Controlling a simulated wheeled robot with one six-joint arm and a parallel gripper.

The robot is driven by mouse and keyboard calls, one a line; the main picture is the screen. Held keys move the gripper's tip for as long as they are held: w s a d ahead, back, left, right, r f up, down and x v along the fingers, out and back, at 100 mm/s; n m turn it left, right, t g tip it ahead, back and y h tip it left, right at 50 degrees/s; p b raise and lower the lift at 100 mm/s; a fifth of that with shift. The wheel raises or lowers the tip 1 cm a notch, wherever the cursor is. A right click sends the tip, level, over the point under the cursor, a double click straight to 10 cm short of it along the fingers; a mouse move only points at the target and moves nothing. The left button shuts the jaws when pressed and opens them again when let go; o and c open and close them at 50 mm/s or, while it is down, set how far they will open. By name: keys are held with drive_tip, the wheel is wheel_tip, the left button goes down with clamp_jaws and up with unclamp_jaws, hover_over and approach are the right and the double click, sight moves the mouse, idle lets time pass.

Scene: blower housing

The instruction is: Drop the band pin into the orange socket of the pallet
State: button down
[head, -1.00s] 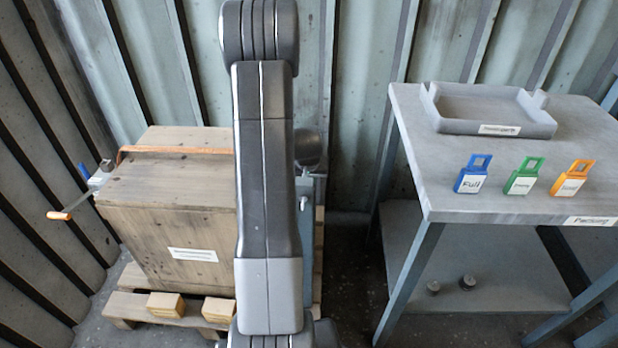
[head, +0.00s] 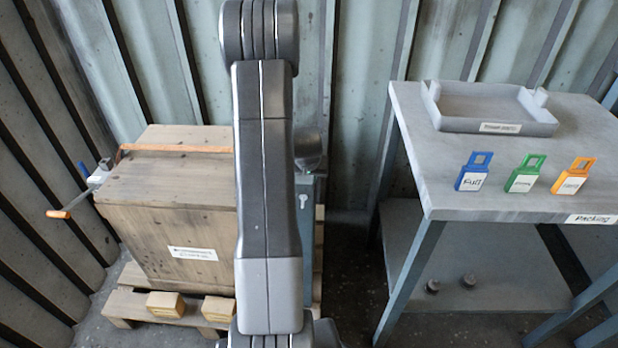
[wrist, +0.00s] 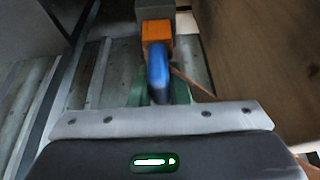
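In the wrist view a blurred blue piece (wrist: 158,72), which looks like the band pin, stands at the middle of my gripper (wrist: 159,92). Green finger parts flank it on both sides, and the gripper appears shut on it. The contact itself is blurred. An orange block (wrist: 157,30), which may be the socket, shows just beyond the blue piece, with a grey part behind it. I cannot tell whether they touch. In the head view my arm hides the gripper and pin. The wooden pallet (head: 128,308) lies under a crate at the left.
The wooden crate (head: 170,235) carries an orange band (head: 175,148) and a clamp with an orange handle (head: 58,214). Two wooden blocks (head: 166,304) sit on the pallet's front. At right, a packing table (head: 470,200) holds a grey tray (head: 470,126) and blue, green and orange tags.

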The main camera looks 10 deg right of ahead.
drive_tip(key=c, duration=1.3)
unclamp_jaws()
drive_tip(key=p+v, duration=0.2)
drive_tip(key=v, duration=0.5)
drive_tip(key=shift+s+a+r, duration=0.1)
drive_tip(key=shift+r, duration=0.1)
drive_tip(key=b+x, duration=0.2)
drive_tip(key=x, duration=0.5)
drive_tip(key=shift+f, duration=0.1)
drive_tip(key=shift+r+p, duration=0.6)
drive_tip(key=shift+p, duration=0.15)
